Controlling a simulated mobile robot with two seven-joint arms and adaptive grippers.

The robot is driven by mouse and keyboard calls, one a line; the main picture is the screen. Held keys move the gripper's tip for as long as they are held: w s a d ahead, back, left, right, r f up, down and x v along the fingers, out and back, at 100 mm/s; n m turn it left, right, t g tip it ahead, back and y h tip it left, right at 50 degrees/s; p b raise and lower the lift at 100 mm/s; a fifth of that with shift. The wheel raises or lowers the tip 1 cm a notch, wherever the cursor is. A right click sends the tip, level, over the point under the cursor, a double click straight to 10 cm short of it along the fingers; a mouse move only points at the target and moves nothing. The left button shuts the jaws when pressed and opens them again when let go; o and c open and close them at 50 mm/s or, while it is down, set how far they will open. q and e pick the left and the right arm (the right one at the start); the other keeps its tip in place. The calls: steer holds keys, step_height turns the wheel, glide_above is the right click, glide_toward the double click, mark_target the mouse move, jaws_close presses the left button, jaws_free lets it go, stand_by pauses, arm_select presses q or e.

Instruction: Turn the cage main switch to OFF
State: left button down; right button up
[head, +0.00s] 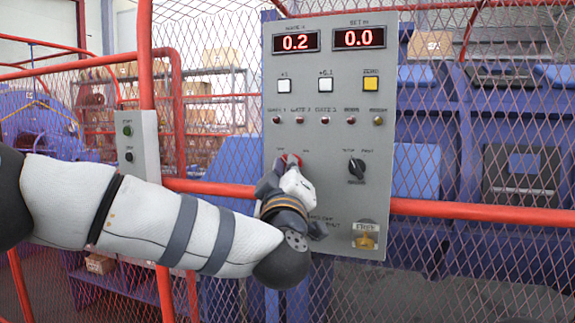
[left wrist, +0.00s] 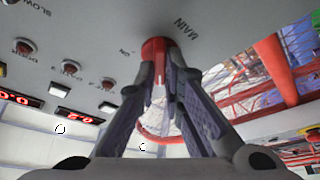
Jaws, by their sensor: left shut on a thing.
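The cage main switch is a red knob (head: 291,159) on the grey control panel (head: 330,212). In the left wrist view the red knob (left wrist: 157,47) sits between the fingertips, near the lettering "MAIN" and what looks like "ON". My left gripper (head: 284,171) is at the panel's lower left, shut on the knob; it also shows in the left wrist view (left wrist: 158,72). The gripper hides most of the knob in the head view, so I cannot tell its exact position. My right gripper is not in view.
The panel carries red displays (head: 297,41), push buttons, small lamps, a black selector (head: 356,167) and a yellow switch (head: 366,236). A red rail (head: 480,213) and mesh fence surround it. A small button box (head: 139,146) stands at left. Blue machinery lies behind the mesh.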

arm_select(q)
steer(key=shift+r+n, duration=0.1)
steer(key=shift+n, duration=0.3)
steer(key=c, duration=1.7)
jaws_free()
steer(key=shift+s, duration=0.1)
